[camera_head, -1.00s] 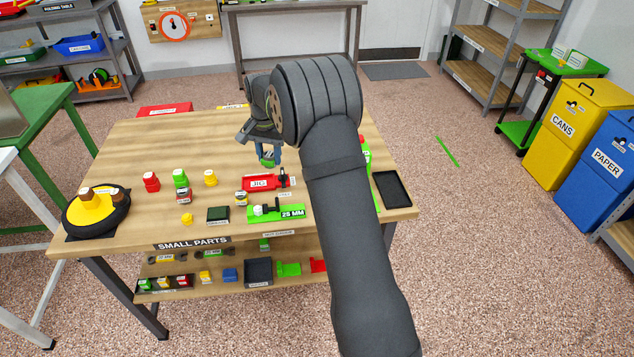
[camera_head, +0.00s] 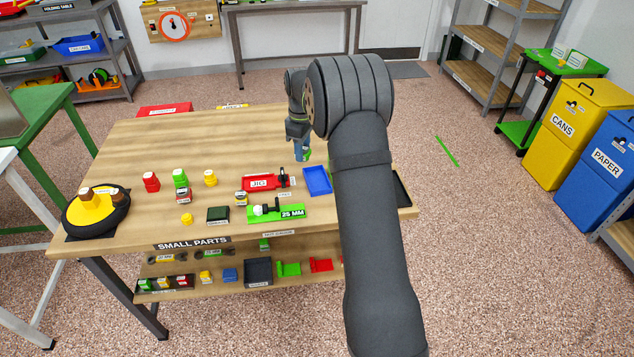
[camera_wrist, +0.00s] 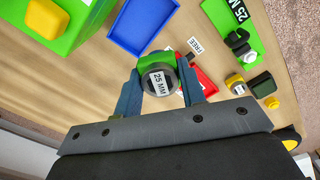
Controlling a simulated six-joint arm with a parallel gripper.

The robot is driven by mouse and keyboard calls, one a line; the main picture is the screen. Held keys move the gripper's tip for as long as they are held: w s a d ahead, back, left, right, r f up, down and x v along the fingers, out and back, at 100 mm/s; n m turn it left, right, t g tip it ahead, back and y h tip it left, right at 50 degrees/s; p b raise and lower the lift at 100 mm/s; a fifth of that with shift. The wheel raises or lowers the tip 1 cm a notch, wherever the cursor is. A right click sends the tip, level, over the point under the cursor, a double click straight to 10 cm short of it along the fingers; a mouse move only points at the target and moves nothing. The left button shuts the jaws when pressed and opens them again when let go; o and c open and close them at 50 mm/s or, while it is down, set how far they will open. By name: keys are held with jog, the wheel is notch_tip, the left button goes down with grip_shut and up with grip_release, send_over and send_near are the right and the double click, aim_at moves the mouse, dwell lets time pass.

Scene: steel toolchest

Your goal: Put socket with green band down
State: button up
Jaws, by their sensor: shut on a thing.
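My gripper (camera_head: 302,152) is raised over the rear right part of the wooden table, pointing down. In the wrist view its jaws (camera_wrist: 160,92) are shut on the socket with green band (camera_wrist: 157,80), a dark round piece with a white 25 MM label and green at its side. In the head view the socket (camera_head: 305,156) is small and partly hidden by the jaws. It appears clear of the tabletop. A blue tray (camera_head: 317,180) lies on the table nearer the front; it also shows beyond the socket in the wrist view (camera_wrist: 145,25).
A red jig (camera_head: 260,183) and a green 25 MM holder (camera_head: 290,214) with a fitting stand left of the blue tray. Several small coloured parts stand further left. A green block with a yellow piece (camera_wrist: 47,15) shows in the wrist view.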

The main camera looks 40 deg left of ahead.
aim_at(317, 182)
jog(key=w+d+f+n, duration=0.1)
jog(key=f+n, duration=0.1)
jog(key=f, duration=0.1)
jog(key=w+d+f+n, duration=0.1)
jog(key=f+n, duration=0.1)
jog(key=f, duration=0.1)
jog(key=w+d+f+n, duration=0.1)
jog(key=f+n, duration=0.2)
jog(key=f, duration=0.1)
dwell(0.5)
jog(key=shift+f, duration=0.1)
jog(key=o, duration=1.1)
notch_tip(317, 182, up, 12)
jog(key=shift+r, duration=0.1)
